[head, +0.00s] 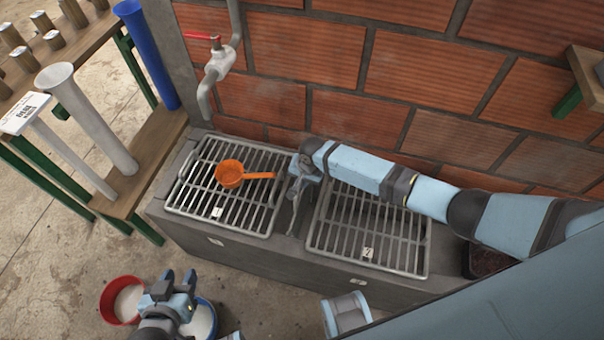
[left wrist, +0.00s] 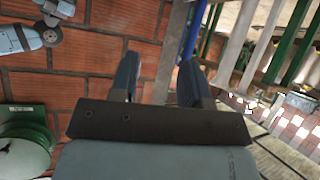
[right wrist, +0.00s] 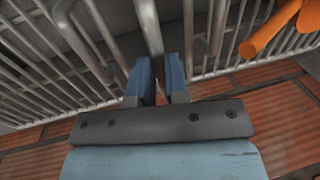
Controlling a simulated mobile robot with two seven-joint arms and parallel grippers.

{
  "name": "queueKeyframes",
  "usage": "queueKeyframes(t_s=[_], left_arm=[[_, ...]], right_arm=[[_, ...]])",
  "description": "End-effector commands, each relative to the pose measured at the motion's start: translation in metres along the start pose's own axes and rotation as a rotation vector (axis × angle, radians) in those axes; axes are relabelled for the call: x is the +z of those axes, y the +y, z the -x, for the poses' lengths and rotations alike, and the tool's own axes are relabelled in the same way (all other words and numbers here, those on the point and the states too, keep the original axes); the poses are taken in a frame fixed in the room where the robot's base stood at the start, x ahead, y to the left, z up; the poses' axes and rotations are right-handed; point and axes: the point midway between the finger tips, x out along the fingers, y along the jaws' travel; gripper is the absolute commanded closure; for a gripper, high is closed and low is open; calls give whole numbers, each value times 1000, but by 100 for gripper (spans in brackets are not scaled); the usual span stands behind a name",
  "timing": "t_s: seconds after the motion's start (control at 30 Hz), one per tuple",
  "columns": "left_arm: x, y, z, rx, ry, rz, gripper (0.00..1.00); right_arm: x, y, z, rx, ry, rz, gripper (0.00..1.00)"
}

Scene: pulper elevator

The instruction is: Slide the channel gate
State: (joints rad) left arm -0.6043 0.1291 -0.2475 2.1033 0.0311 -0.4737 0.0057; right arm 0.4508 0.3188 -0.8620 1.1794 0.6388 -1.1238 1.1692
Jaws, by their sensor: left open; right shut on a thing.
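The channel gate (head: 295,212) is a grey metal upright piece between two slatted grates on the concrete trough. My right gripper (head: 299,183) is at the top of the gate and is shut on it; the fingers partly hide where they grip. In the right wrist view the two blue fingertips (right wrist: 160,80) stand close together, with a grey metal bar (right wrist: 149,25) running up from between them. My left gripper (head: 178,279) is open and empty, low at the left above two buckets. Its spread fingers also show in the left wrist view (left wrist: 160,75).
An orange scoop (head: 230,174) lies on the left grate (head: 190,205); the right grate (head: 370,235) is bare. A tap with a red handle (head: 203,37) hangs on the brick wall. A red bucket (head: 107,300) and a blue bucket (head: 212,312) stand on the floor below my left gripper.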

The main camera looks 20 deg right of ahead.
Motion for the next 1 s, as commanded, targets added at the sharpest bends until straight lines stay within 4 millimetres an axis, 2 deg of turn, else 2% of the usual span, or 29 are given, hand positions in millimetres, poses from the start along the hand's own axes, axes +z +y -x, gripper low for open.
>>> queueKeyframes(t_s=[0.03, 0.17, 0.5, 0.67, 1.0], left_arm=[[-8, 0, 8, -5, -17, 0, 57], [-11, -2, 16, -12, -45, 1, 57], [-39, -2, 38, -18, -32, -23, 57], [-39, -4, 42, -19, -27, -41, 57], [-34, -4, 40, -20, -33, -45, 57]], right_arm=[[-4, -10, 20, -17, 10, -1, 100], [-2, -12, 35, -16, 6, -1, 100], [-1, -21, 80, -14, 4, -1, 100], [-1, -21, 86, -12, 3, 1, 100], [1, -20, 84, -10, 0, 1, 100]])
